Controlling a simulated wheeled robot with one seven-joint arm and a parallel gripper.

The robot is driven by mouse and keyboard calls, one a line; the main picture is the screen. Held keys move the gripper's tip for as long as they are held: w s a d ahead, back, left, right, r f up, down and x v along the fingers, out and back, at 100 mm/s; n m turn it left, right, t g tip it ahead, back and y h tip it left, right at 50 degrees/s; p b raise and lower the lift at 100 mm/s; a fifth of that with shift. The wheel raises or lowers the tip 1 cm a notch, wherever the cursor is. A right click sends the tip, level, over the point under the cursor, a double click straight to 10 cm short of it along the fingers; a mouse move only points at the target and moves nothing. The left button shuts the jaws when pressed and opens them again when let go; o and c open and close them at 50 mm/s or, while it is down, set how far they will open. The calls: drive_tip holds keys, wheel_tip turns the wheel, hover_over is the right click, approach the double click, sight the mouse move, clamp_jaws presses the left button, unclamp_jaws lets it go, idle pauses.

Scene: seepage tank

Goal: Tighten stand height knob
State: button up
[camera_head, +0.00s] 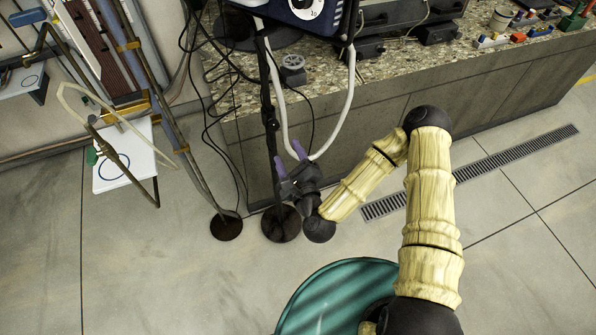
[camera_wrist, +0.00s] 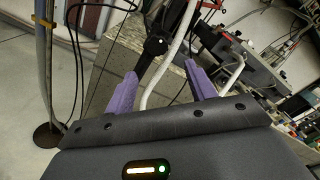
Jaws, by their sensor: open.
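A dark stand pole (camera_head: 266,95) rises from a round dark base (camera_head: 281,224) on the floor, in front of the counter. A small black knob or clamp (camera_head: 271,125) sits on the pole; it also shows in the wrist view (camera_wrist: 156,46). My gripper (camera_head: 289,158) has two purple fingers, spread apart and empty. It is close to the pole and looks lower than the knob. In the wrist view, my gripper (camera_wrist: 160,72) has the knob between and beyond its fingertips, apart from them. The knob's far side is hidden.
A white hose (camera_head: 345,100) loops down behind my fingers, and black cables (camera_head: 209,125) hang to the left. A second pole base (camera_head: 226,226) stands left. The stone-topped counter (camera_head: 400,82) is behind. The floor (camera_head: 130,280) in front is clear.

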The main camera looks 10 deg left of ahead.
drive_tip(key=p+v, duration=0.3)
drive_tip(key=v, duration=0.4)
drive_tip(key=shift+s, duration=0.25)
drive_tip(key=shift+a+n, duration=0.1)
drive_tip(key=shift+n, duration=0.2)
